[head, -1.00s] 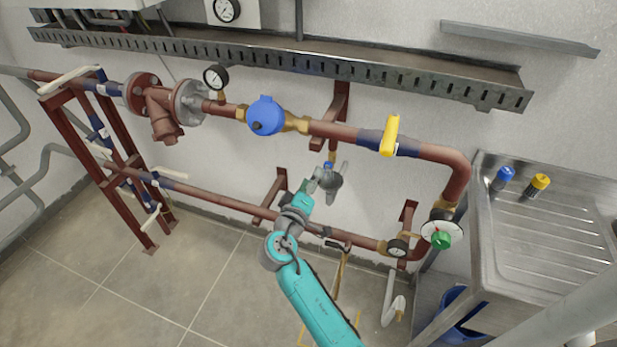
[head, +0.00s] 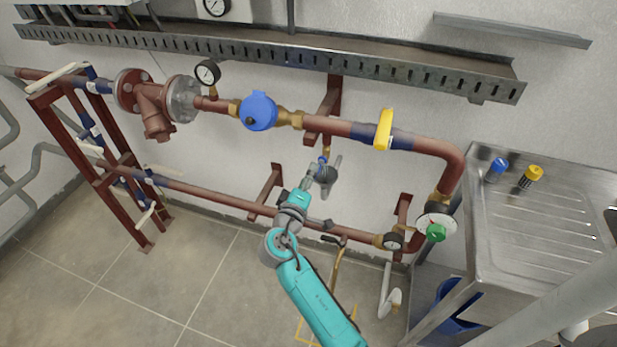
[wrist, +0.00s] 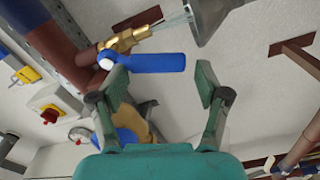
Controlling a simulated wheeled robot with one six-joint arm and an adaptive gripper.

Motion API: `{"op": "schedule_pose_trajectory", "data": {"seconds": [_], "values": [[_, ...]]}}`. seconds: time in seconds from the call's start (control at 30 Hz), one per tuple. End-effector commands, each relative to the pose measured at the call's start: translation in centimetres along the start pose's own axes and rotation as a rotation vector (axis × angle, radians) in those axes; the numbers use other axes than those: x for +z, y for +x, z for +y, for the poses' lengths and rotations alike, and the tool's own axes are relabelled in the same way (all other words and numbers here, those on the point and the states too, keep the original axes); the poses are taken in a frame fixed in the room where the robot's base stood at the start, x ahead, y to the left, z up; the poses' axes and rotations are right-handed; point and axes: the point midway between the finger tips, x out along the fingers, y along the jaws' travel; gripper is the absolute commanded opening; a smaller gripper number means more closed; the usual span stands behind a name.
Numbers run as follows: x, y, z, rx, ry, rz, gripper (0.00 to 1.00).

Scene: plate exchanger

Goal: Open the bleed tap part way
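The bleed tap is a small brass valve (wrist: 125,40) with a flat blue lever (wrist: 155,62), at the top of the wrist view. In the head view its blue part (head: 322,161) is small, below the upper pipe. My gripper (wrist: 161,80) is open, its two fingers spread on either side of the lever's span in the wrist view. The left fingertip appears close to the lever's brass end; contact cannot be told. Thin pale streaks leave the brass outlet beside a grey funnel (wrist: 212,14). In the head view my fingertips are hard to make out near the grey funnel (head: 327,177).
The lower pipe (head: 215,196) runs behind my arm. The floor at left is clear.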

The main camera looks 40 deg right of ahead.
Motion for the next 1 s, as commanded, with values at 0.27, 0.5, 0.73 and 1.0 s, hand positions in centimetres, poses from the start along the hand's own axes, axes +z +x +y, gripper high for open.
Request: {"op": "schedule_pose_trajectory", "data": {"seconds": [0.27, 0.5, 0.73, 1.0], "values": [[0.0, -0.1, 0.1, 0.002, 0.0, -0.001, 0.8], [0.0, -1.1, 0.0, 0.002, -0.001, 0.001, 0.8], [-0.1, -5.2, 0.0, 0.001, 0.0, 0.003, 0.8], [-0.1, -9.9, 0.0, 0.001, -0.001, 0.002, 0.8]]}}
